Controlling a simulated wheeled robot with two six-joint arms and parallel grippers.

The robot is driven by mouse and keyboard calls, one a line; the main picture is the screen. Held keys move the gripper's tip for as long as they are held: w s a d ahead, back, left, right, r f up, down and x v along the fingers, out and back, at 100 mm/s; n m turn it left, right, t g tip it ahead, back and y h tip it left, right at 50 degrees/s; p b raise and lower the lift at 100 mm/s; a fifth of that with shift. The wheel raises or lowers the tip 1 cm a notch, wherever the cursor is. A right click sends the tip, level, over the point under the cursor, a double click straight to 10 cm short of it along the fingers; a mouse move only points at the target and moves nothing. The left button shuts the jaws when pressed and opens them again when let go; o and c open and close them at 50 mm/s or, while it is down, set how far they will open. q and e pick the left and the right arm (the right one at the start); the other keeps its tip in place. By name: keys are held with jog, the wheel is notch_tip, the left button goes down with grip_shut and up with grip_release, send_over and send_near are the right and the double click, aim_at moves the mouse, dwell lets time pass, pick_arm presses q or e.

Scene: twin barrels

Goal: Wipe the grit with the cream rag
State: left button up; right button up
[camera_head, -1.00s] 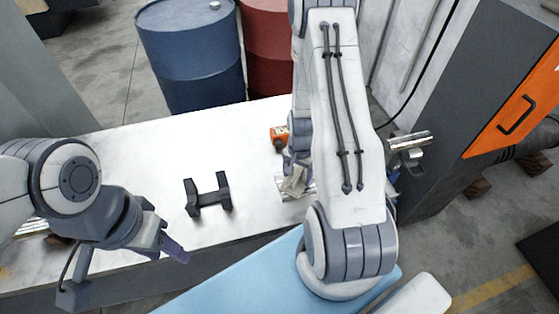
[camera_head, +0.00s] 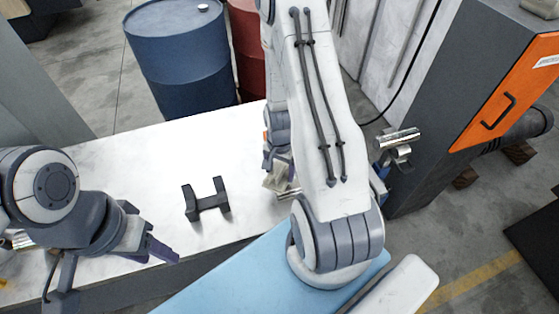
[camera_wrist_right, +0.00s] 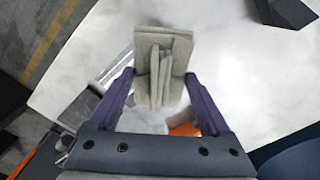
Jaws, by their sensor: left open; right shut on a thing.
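The cream rag (camera_wrist_right: 150,90) is a folded, pale grey-beige cloth, pinched upright in the middle. My right gripper (camera_wrist_right: 160,76) is shut on it. In the head view the rag (camera_head: 276,178) shows beside my right arm, over the right part of the white table (camera_head: 130,165). I cannot tell whether it touches the tabletop. My left gripper (camera_head: 160,250) is open and empty near the table's front edge at the left. I cannot clearly make out the grit; faint grey mottling shows on the tabletop in the wrist view.
A dark bracket-like stand (camera_head: 207,203) sits mid-table. An orange object (camera_wrist_right: 185,129) is near my right gripper, mostly hidden in the head view. A shiny metal piece (camera_wrist_right: 116,70) lies beside the rag. Blue (camera_head: 180,55) and red (camera_head: 246,50) barrels stand behind. A grey-orange cabinet (camera_head: 430,130) stands right.

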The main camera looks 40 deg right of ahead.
jog(key=shift+r+p, duration=0.75)
jog(key=shift+r, duration=0.5)
